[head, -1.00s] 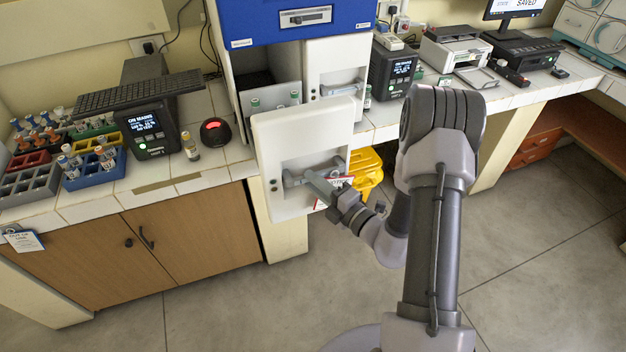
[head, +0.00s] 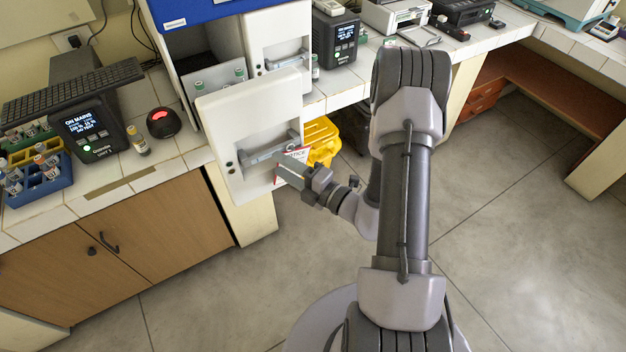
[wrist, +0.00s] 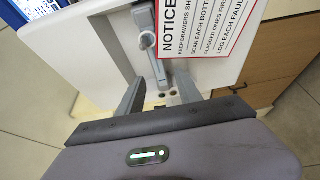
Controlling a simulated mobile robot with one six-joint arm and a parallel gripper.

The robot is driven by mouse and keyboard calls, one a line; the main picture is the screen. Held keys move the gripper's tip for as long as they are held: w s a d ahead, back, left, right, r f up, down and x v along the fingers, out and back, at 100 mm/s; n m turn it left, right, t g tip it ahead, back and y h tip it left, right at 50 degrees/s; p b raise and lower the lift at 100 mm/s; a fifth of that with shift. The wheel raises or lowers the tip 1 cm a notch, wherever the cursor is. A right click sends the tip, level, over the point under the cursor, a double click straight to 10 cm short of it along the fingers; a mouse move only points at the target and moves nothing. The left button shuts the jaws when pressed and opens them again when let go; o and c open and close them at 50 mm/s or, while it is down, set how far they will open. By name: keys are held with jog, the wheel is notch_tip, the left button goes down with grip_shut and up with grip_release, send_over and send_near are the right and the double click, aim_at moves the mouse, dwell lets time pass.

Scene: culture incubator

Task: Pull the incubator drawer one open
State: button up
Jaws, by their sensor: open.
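The pulled-out incubator drawer has a white front panel (head: 235,120), standing well forward of the blue-topped incubator; several vials show in it behind the panel. I cannot read which drawer is number one. Its grey bar handle (head: 262,156) is on the front; the handle also shows in the wrist view (wrist: 151,45). My gripper (head: 283,172) is in front of the handle's right part. In the wrist view my gripper (wrist: 158,85) has its fingers apart, with the handle's near end between or just beyond the tips. Nothing is held. Contact cannot be told.
A second white drawer (head: 277,35) sits shut to the right. A notice card (wrist: 208,30) hangs beside the handle, close to my gripper. A yellow bin (head: 322,140) stands behind it under the bench. The floor (head: 480,230) in front is clear.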

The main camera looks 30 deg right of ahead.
jog(key=p+v, duration=0.1)
jog(key=v, duration=1.2)
jog(key=shift+s, duration=0.1)
jog(key=s+a+r+n+g+y+b, duration=0.1)
jog(key=s+a+r+n+g+b, duration=0.15)
jog(key=a+n+g, duration=0.55)
jog(key=s+a+r+n+g+y+b, duration=0.1)
jog(key=s+a+n+g, duration=0.25)
jog(key=n, duration=0.85)
jog(key=s+a+r+n+g+b, duration=0.2)
jog(key=a+n+g, duration=0.4)
jog(key=n, duration=0.4)
jog(key=r+n+t+h+b, duration=0.1)
jog(key=r+n+t+h, duration=0.1)
jog(key=n, duration=0.3)
jog(key=s+r+n+t+h+b, duration=0.1)
jog(key=n+t+h, duration=0.1)
jog(key=n, duration=0.3)
jog(key=r+n+t+h+b, duration=0.1)
jog(key=r+n+t+h, duration=0.1)
jog(key=n, duration=0.3)
jog(key=shift+s+d+r+t+h+b, duration=0.25)
jog(key=shift+d+r+t+h+b, duration=0.1)
jog(key=shift+h, duration=0.15)
